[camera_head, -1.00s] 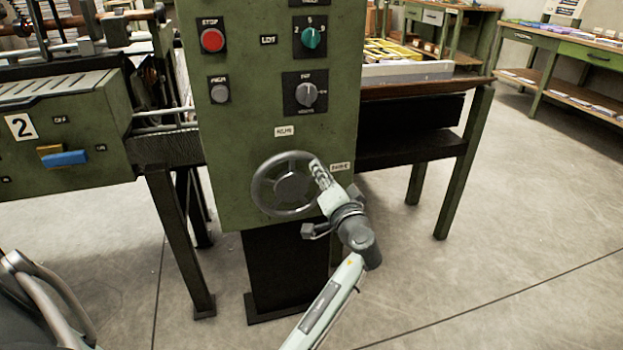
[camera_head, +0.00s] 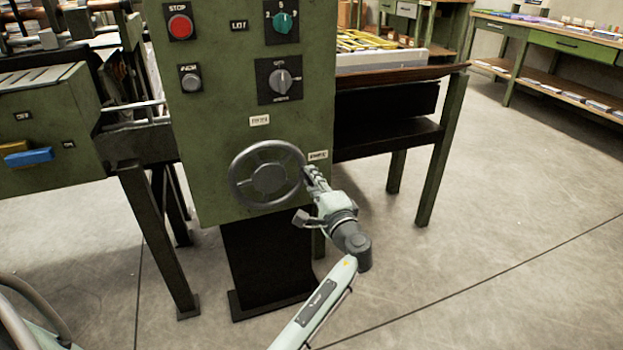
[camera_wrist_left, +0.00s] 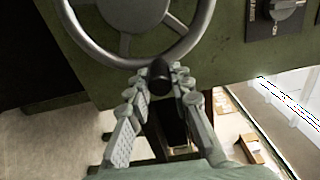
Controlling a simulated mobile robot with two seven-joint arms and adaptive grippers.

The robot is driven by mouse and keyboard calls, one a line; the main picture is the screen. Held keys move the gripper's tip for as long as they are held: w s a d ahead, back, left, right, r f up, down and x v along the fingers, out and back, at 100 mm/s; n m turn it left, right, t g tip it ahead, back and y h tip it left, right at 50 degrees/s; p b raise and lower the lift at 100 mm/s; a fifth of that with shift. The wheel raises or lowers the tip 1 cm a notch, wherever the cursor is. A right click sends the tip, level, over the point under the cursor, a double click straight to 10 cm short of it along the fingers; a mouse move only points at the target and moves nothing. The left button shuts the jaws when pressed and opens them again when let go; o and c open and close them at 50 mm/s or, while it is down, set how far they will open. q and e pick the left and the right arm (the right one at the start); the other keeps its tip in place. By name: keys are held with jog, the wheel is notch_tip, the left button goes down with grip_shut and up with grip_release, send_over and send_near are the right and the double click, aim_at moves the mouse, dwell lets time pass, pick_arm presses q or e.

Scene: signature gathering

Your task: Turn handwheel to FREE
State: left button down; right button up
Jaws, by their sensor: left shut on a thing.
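The dark grey handwheel (camera_head: 268,177) is on the lower front of the green machine panel. It also shows at the top of the left wrist view (camera_wrist_left: 133,14). My left gripper (camera_head: 311,176) is at the right side of the rim. In the left wrist view my left gripper (camera_wrist_left: 160,82) has its fingers closed around the wheel's black handle (camera_wrist_left: 159,74). The fingers hide part of the handle. One small white label (camera_head: 259,120) is above the wheel and another (camera_head: 317,155) is at its upper right. Their lettering is too small to read. My right gripper is not in view.
The panel carries a red stop button (camera_head: 180,27), a green selector (camera_head: 282,22) and a grey selector (camera_head: 282,80) above the wheel. A table (camera_head: 440,150) with green legs stands to the right. The floor at right is clear.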

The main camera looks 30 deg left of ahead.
pick_arm(q)
jog(key=shift+f, duration=0.55)
jog(key=c, duration=1.3)
grip_release()
jog(key=shift+f, duration=0.1)
jog(key=shift+c, duration=0.2)
notch_tip(320, 180, up, 10)
jog(key=shift+r, duration=0.15)
